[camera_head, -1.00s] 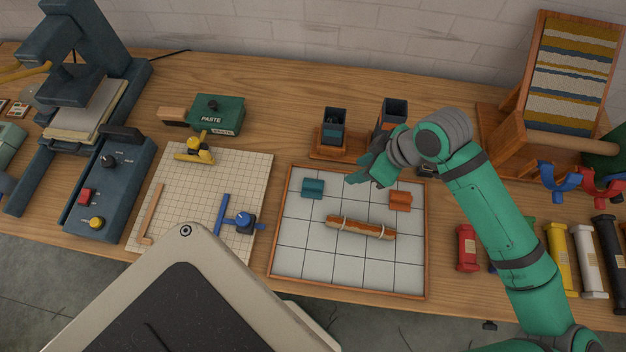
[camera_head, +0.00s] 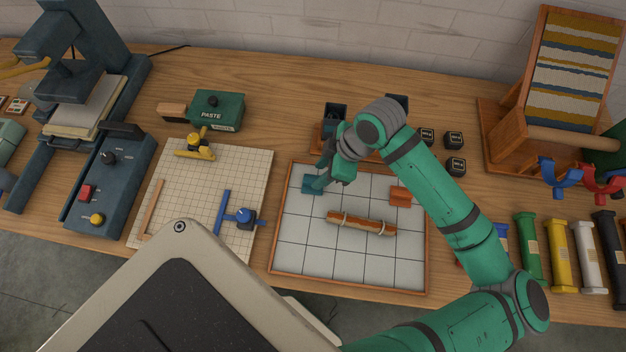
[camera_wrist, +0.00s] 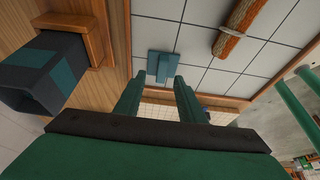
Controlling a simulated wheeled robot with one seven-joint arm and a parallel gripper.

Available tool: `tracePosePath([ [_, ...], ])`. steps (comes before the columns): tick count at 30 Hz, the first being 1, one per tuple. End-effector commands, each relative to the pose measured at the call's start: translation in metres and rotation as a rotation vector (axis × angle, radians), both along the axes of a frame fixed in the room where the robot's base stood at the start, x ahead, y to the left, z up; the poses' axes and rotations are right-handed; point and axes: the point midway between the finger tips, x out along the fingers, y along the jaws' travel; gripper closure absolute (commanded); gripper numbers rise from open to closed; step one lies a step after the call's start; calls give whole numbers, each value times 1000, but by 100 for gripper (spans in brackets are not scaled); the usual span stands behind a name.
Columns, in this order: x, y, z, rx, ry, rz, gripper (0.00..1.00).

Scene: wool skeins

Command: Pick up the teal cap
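The teal cap (camera_head: 308,183) lies on the back left of the white gridded tray (camera_head: 300,262), partly covered by my gripper in the head view. In the wrist view the teal cap (camera_wrist: 162,66) shows whole, as a flat teal piece with a raised middle ridge. My gripper (camera_head: 328,183) is over the tray, right beside the cap in the head view. In the wrist view its two fingers (camera_wrist: 158,78) are spread apart with nothing between them, and the cap appears just beyond the tips. I see no contact; the exact height is unclear.
An orange cap (camera_head: 401,194) and a banded brown roll (camera_head: 360,223) lie on the same tray. Dark square cups in wooden holders stand behind it; one cup (camera_wrist: 45,72) is close on the left in the wrist view. A cutting mat (camera_head: 180,215) lies to the left.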

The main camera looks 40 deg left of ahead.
Motion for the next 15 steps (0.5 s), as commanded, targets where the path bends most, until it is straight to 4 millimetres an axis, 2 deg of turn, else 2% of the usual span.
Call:
tracePosePath([
  [7, -9, 8, -31, 1, 3, 1, 64],
  [15, -10, 10, -37, 0, 0, 0, 64],
])
